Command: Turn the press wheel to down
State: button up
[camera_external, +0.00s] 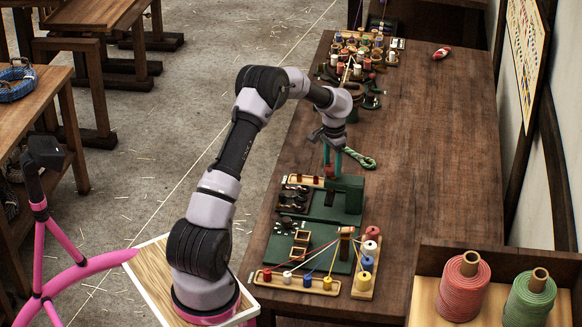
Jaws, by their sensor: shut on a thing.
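My gripper (332,158) points down at the top of a dark green press (348,190) on the long wooden table. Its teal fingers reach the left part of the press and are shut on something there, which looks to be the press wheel. The wheel itself is too small and too covered by the fingers to make out, so how far it is turned cannot be told. The press stands upright on a green base plate.
A green rope piece (360,160) lies just behind the press. In front are a green board (308,240) with small frames and a tray of colored spools (300,281). More spools (365,50) crowd the far end. The table's right side (440,150) is mostly clear.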

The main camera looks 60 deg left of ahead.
jog(key=m, duration=2.1)
jog(key=shift+m, duration=0.3)
jog(key=m, duration=0.3)
jog(key=shift+m, duration=2.1)
